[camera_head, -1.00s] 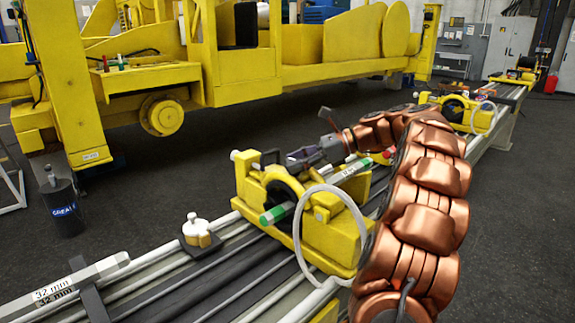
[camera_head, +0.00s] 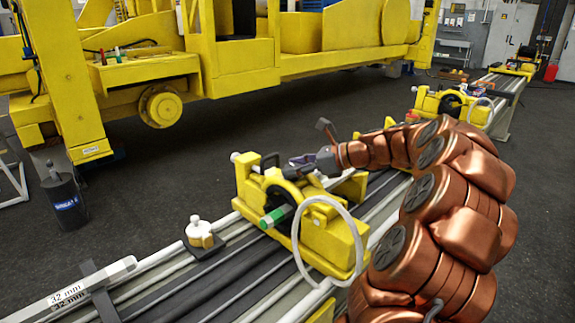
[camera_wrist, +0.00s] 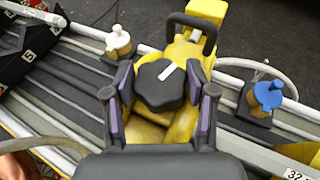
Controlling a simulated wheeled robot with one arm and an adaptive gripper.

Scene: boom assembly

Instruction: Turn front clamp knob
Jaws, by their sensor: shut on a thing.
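The front clamp (camera_head: 325,240) is yellow and stands on the rail. My gripper (camera_head: 300,162) is at the top rear of the clamp. In the wrist view, the clamp's knob (camera_wrist: 160,87) is black and lobed, with a white mark line slanting up to the right. The purple-padded fingers of my gripper (camera_wrist: 164,80) are on both sides of it, shut on it. The head view hides the knob behind clamp parts and the gripper.
A black clamp handle (camera_wrist: 192,30) rises just beyond the knob. A white-capped fixture (camera_head: 199,232) stands on the rail to the left, and a blue-capped one (camera_wrist: 266,95) shows at right. A second yellow clamp (camera_head: 450,102) is farther along.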

